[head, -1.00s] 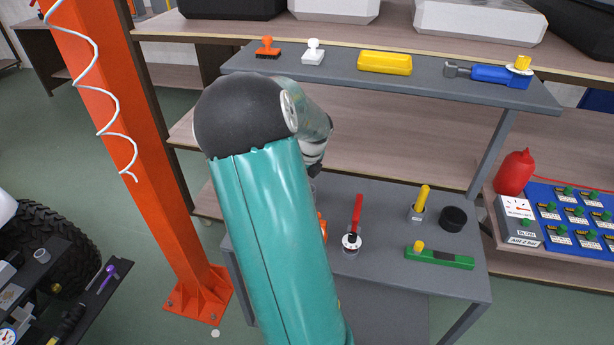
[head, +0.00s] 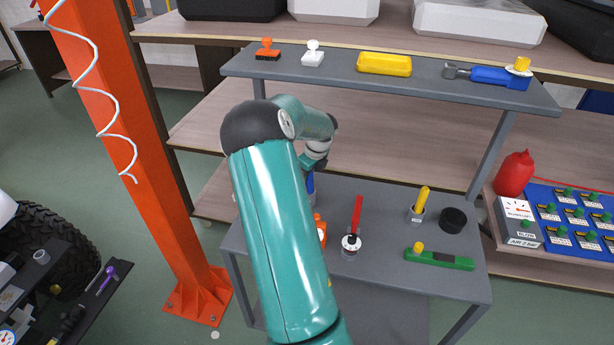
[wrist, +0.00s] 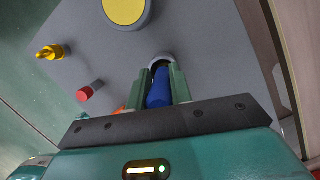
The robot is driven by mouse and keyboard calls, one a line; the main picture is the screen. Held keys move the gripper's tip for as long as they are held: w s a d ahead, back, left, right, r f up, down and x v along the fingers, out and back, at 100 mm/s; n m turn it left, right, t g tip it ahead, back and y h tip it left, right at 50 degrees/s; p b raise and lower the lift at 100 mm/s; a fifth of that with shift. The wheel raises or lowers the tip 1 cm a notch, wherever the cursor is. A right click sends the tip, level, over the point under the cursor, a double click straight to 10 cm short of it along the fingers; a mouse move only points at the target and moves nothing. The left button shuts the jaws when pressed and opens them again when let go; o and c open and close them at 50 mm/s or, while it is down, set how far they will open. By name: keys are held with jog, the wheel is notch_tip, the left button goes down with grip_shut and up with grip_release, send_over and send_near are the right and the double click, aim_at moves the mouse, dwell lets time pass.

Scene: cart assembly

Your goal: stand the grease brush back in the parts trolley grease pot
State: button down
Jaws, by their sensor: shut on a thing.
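My gripper (wrist: 160,78) is shut on a blue handle (wrist: 158,92), which I take to be the grease brush. In the head view a bit of the blue handle (head: 310,184) shows below my wrist, over the left part of the grey trolley top (head: 385,270). In the wrist view a pale grey ring (wrist: 161,59), perhaps the grease pot's rim, shows around the far end of the handle. The brush's lower end is hidden, and I cannot tell whether it is inside the ring. My arm hides much of that area in the head view.
Further right are a yellow-handled tool in a cup (head: 417,213), a black cylinder (head: 453,220) and a green level (head: 440,259). A raised shelf (head: 400,86) runs behind.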

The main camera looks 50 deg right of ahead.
aim_at(312, 189)
jog(key=shift+f, duration=0.35)
jog(key=shift+f, duration=0.3)
jog(key=c, duration=1.3)
grip_release()
jog(key=shift+o, duration=0.2)
jog(key=shift+r, duration=0.1)
jog(key=v, duration=0.7)
jog(key=shift+r, duration=0.3)
jog(key=shift+s, duration=0.2)
